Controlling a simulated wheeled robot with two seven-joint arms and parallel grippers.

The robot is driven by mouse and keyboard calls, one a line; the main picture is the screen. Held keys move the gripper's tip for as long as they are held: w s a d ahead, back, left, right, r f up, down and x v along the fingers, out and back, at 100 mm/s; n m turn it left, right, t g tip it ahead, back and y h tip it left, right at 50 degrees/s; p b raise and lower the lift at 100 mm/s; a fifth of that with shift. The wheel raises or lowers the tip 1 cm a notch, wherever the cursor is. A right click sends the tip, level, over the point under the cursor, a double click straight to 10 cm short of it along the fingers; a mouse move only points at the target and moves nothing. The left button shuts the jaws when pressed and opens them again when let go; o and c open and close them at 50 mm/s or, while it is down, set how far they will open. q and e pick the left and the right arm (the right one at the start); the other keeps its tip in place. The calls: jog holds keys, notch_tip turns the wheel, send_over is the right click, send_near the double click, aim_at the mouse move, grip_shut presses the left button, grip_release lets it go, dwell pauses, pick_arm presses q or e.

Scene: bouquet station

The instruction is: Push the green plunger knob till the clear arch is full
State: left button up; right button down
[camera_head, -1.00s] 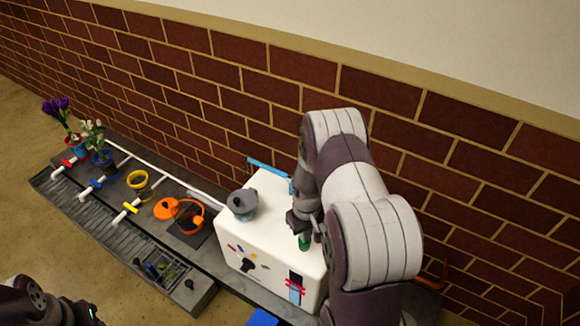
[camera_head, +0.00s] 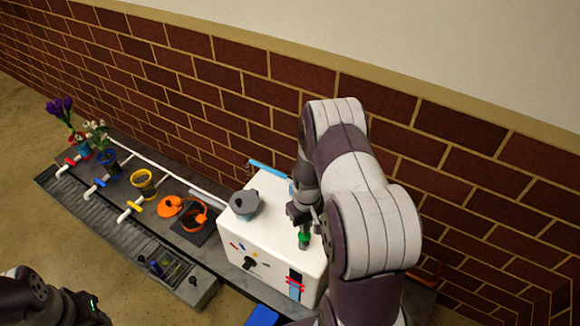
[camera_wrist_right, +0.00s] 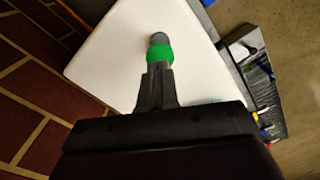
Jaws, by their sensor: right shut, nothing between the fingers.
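The green plunger knob (camera_head: 304,239) is on top of the white box, near its right side. In the right wrist view the green piece (camera_wrist_right: 158,53) shows just beyond my fingertips, with a grey cylindrical end past it. My right gripper (camera_head: 303,222) points down over the knob, shut with nothing between its fingers. Its closed fingers also show in the wrist view (camera_wrist_right: 156,83). The fingertips are at or very close to the knob; I cannot tell whether they touch. I cannot make out the clear arch; my right arm covers part of the box.
A brick wall runs behind.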

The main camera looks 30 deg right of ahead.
jog(key=shift+f+b, duration=1.55)
jog(key=shift+f, duration=0.75)
jog(key=shift+r+p, duration=2.3)
jog(key=shift+p, duration=0.05)
notch_tip(320, 180, up, 9)
jog(key=p, duration=0.8)
